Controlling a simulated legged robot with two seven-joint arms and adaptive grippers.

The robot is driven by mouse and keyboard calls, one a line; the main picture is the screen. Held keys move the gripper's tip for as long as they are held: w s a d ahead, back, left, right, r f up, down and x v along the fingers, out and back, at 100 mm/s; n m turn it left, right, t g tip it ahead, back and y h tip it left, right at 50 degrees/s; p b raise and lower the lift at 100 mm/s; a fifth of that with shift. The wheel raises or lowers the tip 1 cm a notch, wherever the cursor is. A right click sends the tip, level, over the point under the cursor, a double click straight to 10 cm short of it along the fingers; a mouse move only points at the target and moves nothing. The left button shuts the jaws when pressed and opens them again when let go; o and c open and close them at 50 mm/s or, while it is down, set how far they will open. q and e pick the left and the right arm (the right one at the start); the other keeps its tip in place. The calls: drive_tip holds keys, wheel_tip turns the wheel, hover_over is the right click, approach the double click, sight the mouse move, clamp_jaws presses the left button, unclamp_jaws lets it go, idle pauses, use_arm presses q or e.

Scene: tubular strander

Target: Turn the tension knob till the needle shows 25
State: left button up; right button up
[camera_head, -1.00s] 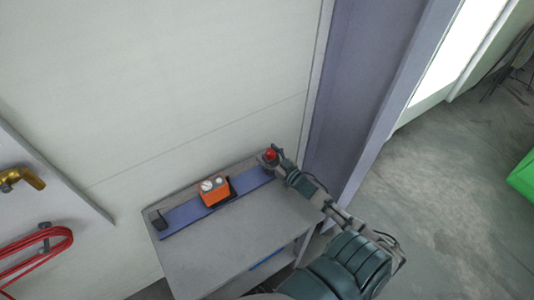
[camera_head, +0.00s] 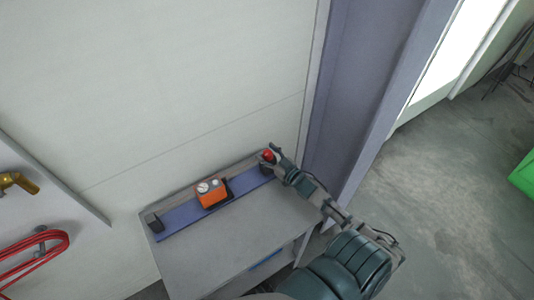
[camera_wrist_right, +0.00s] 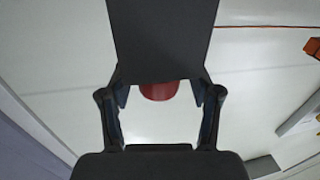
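A small orange box (camera_head: 211,194) with round pale dials on top sits on a blue strip along the back of a grey bench. The needle and its reading are too small to make out. A round red knob (camera_head: 268,155) is at the strip's right end. My right gripper (camera_head: 273,157) is at this knob. In the right wrist view the red knob (camera_wrist_right: 160,91) shows between the spread fingers (camera_wrist_right: 160,98), with gaps on both sides. Its upper part is hidden by a dark part of my gripper. My left gripper is not in view.
The grey bench top (camera_head: 235,246) is clear in front of the blue strip (camera_head: 179,217). A small black block (camera_head: 154,222) is at the strip's left end. The wall stands close behind, and a purple-grey post (camera_head: 365,95) is at the right. A red hose (camera_head: 35,253) hangs at left.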

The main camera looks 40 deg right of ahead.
drive_tip(key=shift+s+d+f, duration=0.15)
drive_tip(key=shift+d, duration=0.05)
drive_tip(key=shift+s, duration=0.3)
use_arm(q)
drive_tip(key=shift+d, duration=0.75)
use_arm(e)
drive_tip(key=s, duration=1.1)
drive_tip(key=shift+d, duration=0.4)
drive_tip(key=shift+s, duration=0.1)
